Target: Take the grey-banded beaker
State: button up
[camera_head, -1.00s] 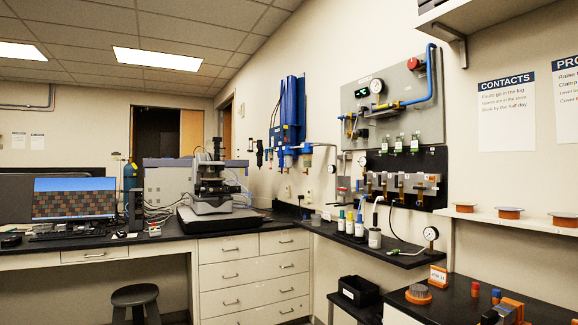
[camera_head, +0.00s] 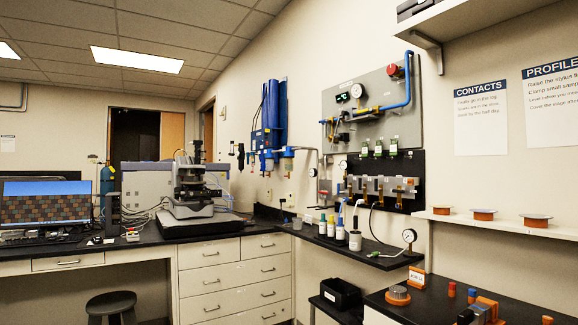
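I cannot make out a grey-banded beaker for certain. A small greyish vessel (camera_head: 297,223) stands at the bench corner, too small to tell if it has a band. Right of it, several slim bottles with coloured caps (camera_head: 331,228) and a white container with a dark top (camera_head: 355,240) stand on the narrow black shelf (camera_head: 385,262) along the right wall. My gripper is not in view.
A microscope-like instrument (camera_head: 192,190) stands on the black bench, with a monitor (camera_head: 46,205) to its left. A pressure gauge (camera_head: 409,237) stands on the narrow shelf. A black stool (camera_head: 111,305) and a black bin (camera_head: 340,294) are lower down. An orange-and-black device (camera_head: 482,312) lies at bottom right.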

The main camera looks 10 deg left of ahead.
aim_at(297, 222)
jog(key=u, duration=0.75)
jog(key=i, duration=2.1)
jog(key=u, duration=0.75)
jog(key=i, duration=2)
jog(key=z, duration=0.7)
jog(key=i, duration=1.8)
jog(key=z, duration=0.65)
